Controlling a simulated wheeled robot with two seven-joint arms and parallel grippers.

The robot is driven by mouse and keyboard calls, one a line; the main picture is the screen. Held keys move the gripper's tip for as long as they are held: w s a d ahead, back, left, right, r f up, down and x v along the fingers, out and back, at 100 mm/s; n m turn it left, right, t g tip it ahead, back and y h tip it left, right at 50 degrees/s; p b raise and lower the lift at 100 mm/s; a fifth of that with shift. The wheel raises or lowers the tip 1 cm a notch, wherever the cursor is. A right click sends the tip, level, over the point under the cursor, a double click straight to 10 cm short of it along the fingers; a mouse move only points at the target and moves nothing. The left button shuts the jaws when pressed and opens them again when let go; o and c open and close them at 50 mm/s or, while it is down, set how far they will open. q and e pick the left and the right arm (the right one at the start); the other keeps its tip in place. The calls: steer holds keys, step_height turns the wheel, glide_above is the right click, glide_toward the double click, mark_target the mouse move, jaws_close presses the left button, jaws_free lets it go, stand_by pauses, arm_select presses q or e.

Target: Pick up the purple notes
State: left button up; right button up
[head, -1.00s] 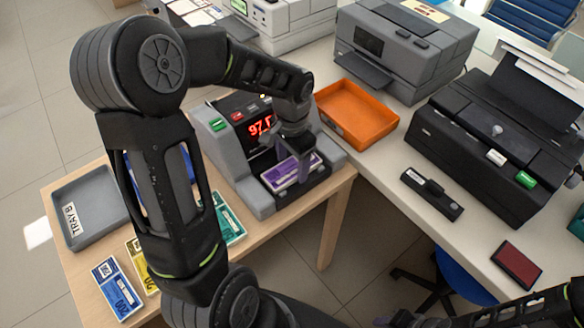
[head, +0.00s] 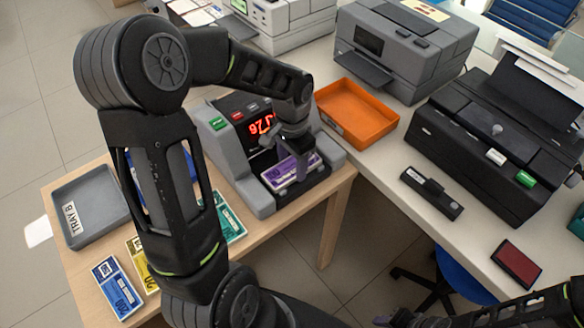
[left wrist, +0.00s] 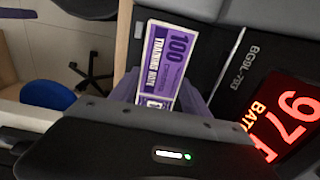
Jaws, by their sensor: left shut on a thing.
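The purple notes (head: 280,177) lie in the front tray of the grey counting machine (head: 262,206). In the left wrist view the purple bundle (left wrist: 168,45) shows "100" and "TRAINING NOTE" on its face. My left gripper (head: 301,165) reaches down onto the bundle from above and is shut on it; its fingers partly cover it. In the left wrist view the gripper (left wrist: 172,98) has a finger on either side of the bundle, whose near end is hidden by the gripper body. My right gripper (head: 388,320) is only partly visible at the bottom edge; its jaws are unclear.
The machine has a red lit display (head: 262,124). An orange tray (head: 392,133) stands to its right, a grey tray (head: 122,212) to its left. Blue (head: 117,288), yellow (head: 139,262) and green (head: 233,222) notes lie on the wooden table. Printers (head: 405,50) stand behind.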

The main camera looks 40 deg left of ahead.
mark_target(292, 167)
arm_select(q)
steer(key=c, duration=0.8)
steer(key=shift+o, duration=0.2)
step_height(292, 167, up, 10)
stand_by(0.5)
